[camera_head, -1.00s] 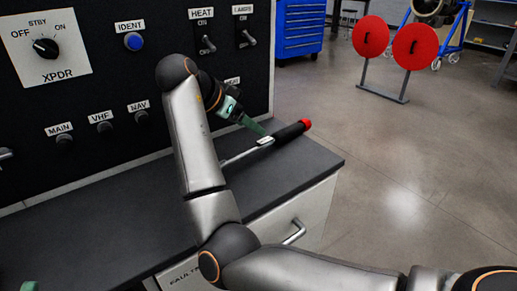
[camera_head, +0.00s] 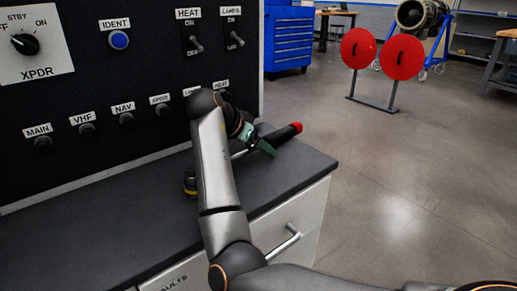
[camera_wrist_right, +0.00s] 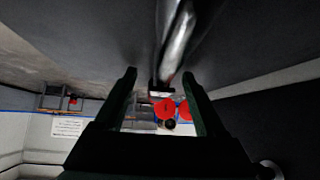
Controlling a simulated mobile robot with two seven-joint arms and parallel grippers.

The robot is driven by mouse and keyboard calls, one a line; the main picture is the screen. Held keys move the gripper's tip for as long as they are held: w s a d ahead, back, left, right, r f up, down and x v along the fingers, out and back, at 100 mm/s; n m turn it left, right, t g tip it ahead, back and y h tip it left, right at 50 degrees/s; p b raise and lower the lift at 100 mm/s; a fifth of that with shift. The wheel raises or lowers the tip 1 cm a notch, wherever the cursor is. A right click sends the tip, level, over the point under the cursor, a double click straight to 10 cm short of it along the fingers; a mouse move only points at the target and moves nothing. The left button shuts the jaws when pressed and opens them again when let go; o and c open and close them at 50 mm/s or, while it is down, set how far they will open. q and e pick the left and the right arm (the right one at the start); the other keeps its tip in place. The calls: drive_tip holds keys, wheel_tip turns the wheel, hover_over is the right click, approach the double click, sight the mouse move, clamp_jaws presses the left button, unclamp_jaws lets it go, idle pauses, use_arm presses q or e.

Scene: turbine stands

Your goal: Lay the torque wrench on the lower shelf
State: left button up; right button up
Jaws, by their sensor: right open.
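The torque wrench, with a dark handle (camera_head: 284,134) and red end cap, lies on the dark counter below the panel. Its bright metal shaft (camera_wrist_right: 175,45) shows in the right wrist view. My right gripper (camera_head: 262,146) is at the wrench, by the front part of its handle. In the right wrist view its fingers (camera_wrist_right: 161,76) are apart, with the shaft close to the gap between them. My right arm hides part of the wrench. I cannot tell whether the fingers touch it. My left gripper is out of view. I cannot identify the lower shelf.
The black panel (camera_head: 80,95) with switches and knobs rises behind the counter (camera_head: 110,225). A yellow-banded dark piece (camera_head: 190,182) sits beside my arm. A drawer handle (camera_head: 283,244) is on the counter front. A blue cabinet (camera_head: 290,40), red discs (camera_head: 403,57) and shelving (camera_head: 488,20) stand beyond open floor.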

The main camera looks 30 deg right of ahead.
drive_tip(key=shift+c, duration=0.4)
clamp_jaws()
idle(0.8)
drive_tip(key=shift+r, duration=0.15)
